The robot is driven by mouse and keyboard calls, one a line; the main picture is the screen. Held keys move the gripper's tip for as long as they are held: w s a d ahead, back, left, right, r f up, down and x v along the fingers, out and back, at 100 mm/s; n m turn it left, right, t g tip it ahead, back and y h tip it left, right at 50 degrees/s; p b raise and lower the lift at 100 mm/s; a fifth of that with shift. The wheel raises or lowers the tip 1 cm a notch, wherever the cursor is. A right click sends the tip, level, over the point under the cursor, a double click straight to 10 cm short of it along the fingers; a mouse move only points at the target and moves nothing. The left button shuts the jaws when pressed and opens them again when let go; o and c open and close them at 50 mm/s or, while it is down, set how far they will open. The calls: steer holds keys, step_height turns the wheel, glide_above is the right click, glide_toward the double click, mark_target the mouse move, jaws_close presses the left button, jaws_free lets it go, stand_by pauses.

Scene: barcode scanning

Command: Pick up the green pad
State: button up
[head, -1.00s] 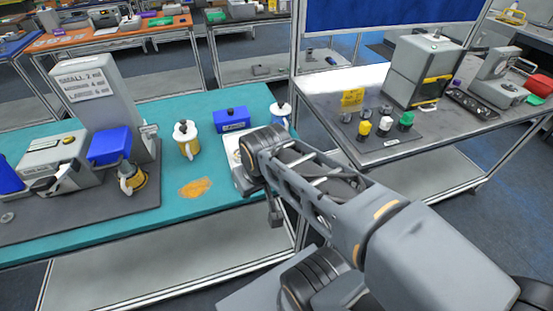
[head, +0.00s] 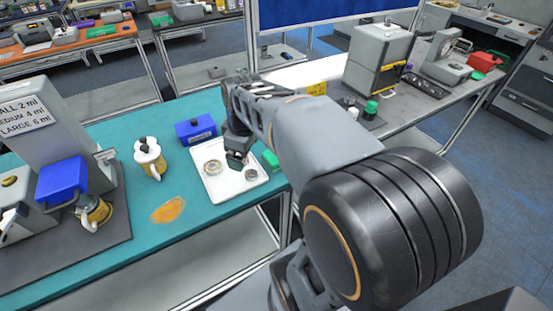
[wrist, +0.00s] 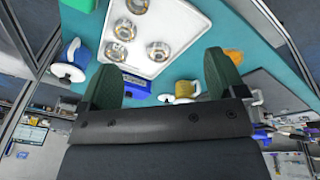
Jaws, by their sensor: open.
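A small green pad (head: 270,160) lies on the teal table at the right edge of a white tray (head: 222,194) in the head view. My gripper (head: 237,160) hangs above the right part of the tray, left of the pad and apart from it. In the wrist view my gripper (wrist: 173,80) has its two dark green fingers spread wide with nothing between them. The tray also shows there (wrist: 180,25) with several round metal dishes.
A blue box (head: 196,129) and a white-and-yellow mug (head: 150,158) stand behind and left of the tray. An orange patch (head: 167,209) lies on the teal table. A dispenser with a blue part (head: 62,180) stands at left. A second bench (head: 400,118) is at right.

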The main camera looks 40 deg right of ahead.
steer(key=shift+o, duration=0.8)
steer(key=w+d+n+g, duration=0.1)
steer(key=w+d+n, duration=0.2)
steer(key=d, duration=0.3)
steer(key=shift+d+f+n, duration=0.2)
steer(key=shift+f+n, duration=0.05)
steer(key=shift+n, duration=0.15)
steer(key=w+d+f+n+g+y, duration=0.1)
steer(key=w+d+f+n, duration=0.1)
steer(key=d+n, duration=0.45)
steer(key=shift+m, duration=0.35)
steer(key=f, duration=0.2)
steer(key=d+f, duration=0.1)
steer(key=f, duration=0.2)
steer(key=d+f, duration=0.1)
steer(key=f, duration=0.1)
steer(key=shift+w+f, duration=0.2)
steer(key=shift+f, duration=0.15)
steer(key=shift+w+a+f+p, duration=0.1)
steer(key=shift+a+f+p, duration=0.1)
steer(key=shift+f, duration=0.8)
steer(key=shift+s+a+f+p, duration=0.1)
steer(key=shift+a+f+p, duration=0.1)
steer(key=shift+f, duration=0.8)
steer(key=shift+w+a+f+p, duration=0.1)
steer(key=shift+a+f+p, duration=0.1)
steer(key=shift+f, duration=0.8)
steer(key=c, duration=0.6)
steer(key=shift+c, duration=0.2)
